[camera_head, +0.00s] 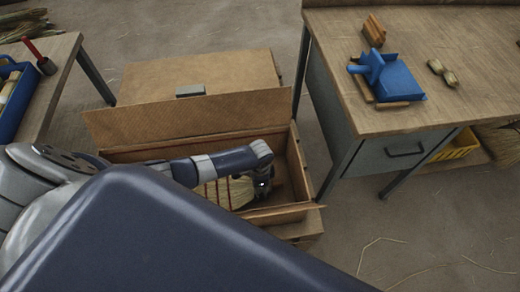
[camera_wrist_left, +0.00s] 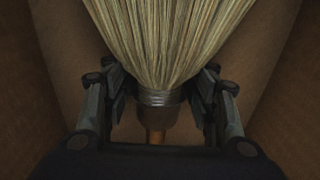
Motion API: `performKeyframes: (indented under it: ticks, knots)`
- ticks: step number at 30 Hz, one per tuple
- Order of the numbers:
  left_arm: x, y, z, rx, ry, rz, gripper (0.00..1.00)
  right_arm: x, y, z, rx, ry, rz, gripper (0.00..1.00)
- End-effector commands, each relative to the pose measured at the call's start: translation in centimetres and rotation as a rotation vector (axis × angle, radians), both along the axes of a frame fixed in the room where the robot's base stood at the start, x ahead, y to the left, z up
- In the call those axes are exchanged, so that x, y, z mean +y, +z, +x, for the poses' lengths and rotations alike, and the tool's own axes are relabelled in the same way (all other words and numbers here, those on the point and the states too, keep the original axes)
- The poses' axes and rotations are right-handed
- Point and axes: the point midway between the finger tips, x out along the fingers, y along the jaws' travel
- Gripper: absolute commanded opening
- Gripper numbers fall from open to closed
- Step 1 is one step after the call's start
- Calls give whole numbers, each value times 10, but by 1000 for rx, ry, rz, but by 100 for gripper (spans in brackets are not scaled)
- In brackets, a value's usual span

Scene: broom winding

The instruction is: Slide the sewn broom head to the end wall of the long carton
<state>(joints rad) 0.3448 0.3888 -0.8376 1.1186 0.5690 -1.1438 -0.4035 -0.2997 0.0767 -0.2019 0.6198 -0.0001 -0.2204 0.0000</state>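The sewn broom head (camera_head: 226,192), straw-coloured with dark red stitching bands, lies inside the long open carton (camera_head: 190,112). My left arm reaches over the carton and hides part of the broom head. My left gripper (camera_head: 263,186) is down in the carton at the broom head's right end. In the left wrist view the broom head (camera_wrist_left: 165,38) fans out at the top, with its metal collar and brown handle stub below. The fingers of my left gripper (camera_wrist_left: 160,85) stand apart on both sides of the collar, with gaps visible. My right gripper is out of view.
The carton's walls and raised flaps surround the left gripper closely. Another table (camera_head: 45,75) with a blue tray (camera_head: 10,110) is at left. A grey block (camera_head: 190,90) sits behind the carton's raised flap.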

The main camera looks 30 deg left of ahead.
Motion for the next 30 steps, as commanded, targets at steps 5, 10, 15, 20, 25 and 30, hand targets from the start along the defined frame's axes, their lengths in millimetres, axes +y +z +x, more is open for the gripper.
performKeyframes:
  ticks: [5, 10, 15, 20, 25, 30]
  knots:
    - [1, 0, 1, -1, 0, 1, 52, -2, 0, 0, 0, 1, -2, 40]
    - [1, 0, 1, -1, 0, 1, 52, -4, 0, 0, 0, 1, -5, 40]
    - [4, 1, -2, 1, 0, 1, 52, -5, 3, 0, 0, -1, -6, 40]
    - [8, 1, -5, 1, 0, 1, 52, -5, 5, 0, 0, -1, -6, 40]
    - [12, 1, -8, -1, 1, 1, 52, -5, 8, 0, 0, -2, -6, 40]
    - [16, 1, -11, 1, 1, 1, 52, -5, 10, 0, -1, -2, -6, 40]
